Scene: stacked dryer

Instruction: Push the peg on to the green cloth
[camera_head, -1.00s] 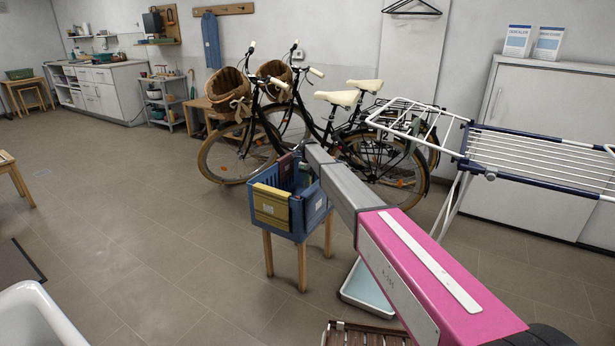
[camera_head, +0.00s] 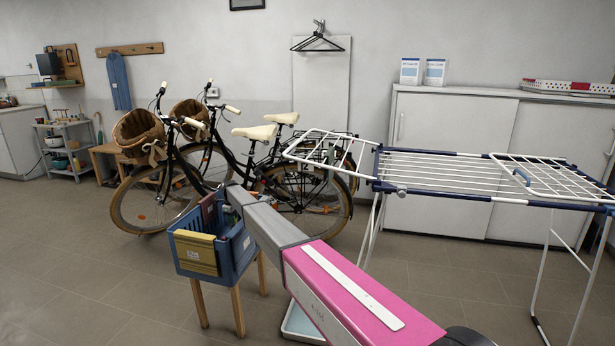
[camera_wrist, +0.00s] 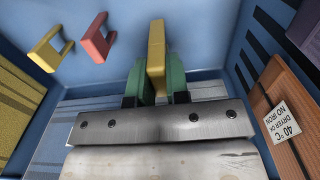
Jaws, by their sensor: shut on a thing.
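My gripper (camera_wrist: 157,85) has green fingertips and is shut on a yellow peg (camera_wrist: 157,45), which sticks out beyond the fingers. The gripper is inside a blue crate (camera_wrist: 215,45); the crate also shows in the head view (camera_head: 236,255), with my arm reaching into it and hiding part of its inside. Another yellow peg (camera_wrist: 45,52) and a red peg (camera_wrist: 97,40) are apart from the fingers, at the upper left of the wrist view. I cannot make out a green cloth in either view.
A folded yellow cloth (camera_wrist: 24,105) and a brown one with a label (camera_wrist: 280,95) flank the gripper in the crate. A white drying rack (camera_head: 440,170) stands right of my arm, before white cabinets (camera_head: 450,120). Bicycles (camera_head: 290,195) stand behind the crate.

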